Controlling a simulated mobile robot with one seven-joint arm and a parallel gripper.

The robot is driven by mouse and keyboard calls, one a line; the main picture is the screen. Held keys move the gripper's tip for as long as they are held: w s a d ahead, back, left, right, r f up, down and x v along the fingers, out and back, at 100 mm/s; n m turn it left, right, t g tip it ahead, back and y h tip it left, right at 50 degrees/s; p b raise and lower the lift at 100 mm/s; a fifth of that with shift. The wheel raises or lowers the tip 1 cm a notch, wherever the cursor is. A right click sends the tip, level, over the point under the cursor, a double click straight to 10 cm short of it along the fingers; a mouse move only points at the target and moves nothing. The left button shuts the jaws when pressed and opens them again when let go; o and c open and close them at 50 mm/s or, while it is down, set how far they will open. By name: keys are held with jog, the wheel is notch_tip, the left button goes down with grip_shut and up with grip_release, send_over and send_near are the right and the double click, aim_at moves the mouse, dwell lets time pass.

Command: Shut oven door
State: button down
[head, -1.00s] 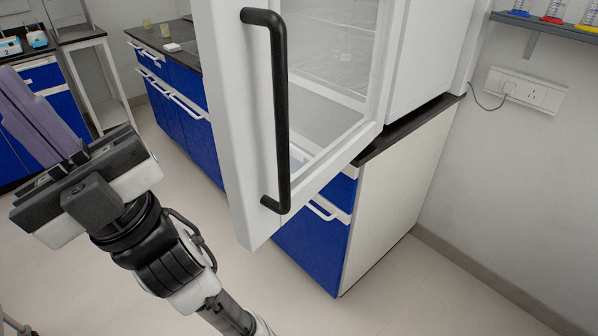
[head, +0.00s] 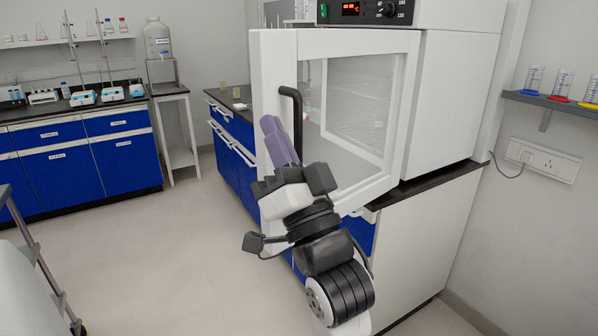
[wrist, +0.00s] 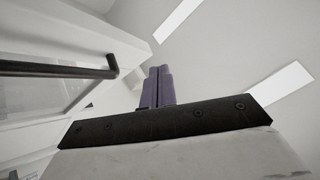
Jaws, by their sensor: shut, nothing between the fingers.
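The white oven (head: 455,95) stands on a bench in the head view. Its door (head: 350,42), a white frame around a glass window, stands open and swung out. The black bar handle (head: 297,105) is near the door's left edge; my gripper hides its lower part. My gripper (head: 268,122) is shut and empty, its purple fingers pointing up just left of the handle. I cannot tell whether they touch the door. In the wrist view, the closed fingers (wrist: 158,72) are right of the handle (wrist: 60,70), with a visible gap between them.
The oven's control panel (head: 375,11) is above the door. Blue cabinets (head: 85,165) line the back left. A shelf with coloured-base cylinders (head: 562,85) and a wall socket (head: 543,160) are at right. A grey cart (head: 25,260) is at left. The middle floor is clear.

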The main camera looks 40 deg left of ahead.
jog(key=w+d+f+m+g+h+p, duration=0.3)
jog(key=w+d+f+m+g+h, duration=0.25)
jog(key=d+f+m+h, duration=0.35)
jog(key=w+a+m+y+p, duration=0.1)
jog(key=w+a, duration=0.1)
jog(key=a, duration=1.2)
jog(key=shift+w+a+f+p, duration=0.3)
jog(key=shift+w+f+p, duration=0.1)
jog(key=shift+f, duration=0.05)
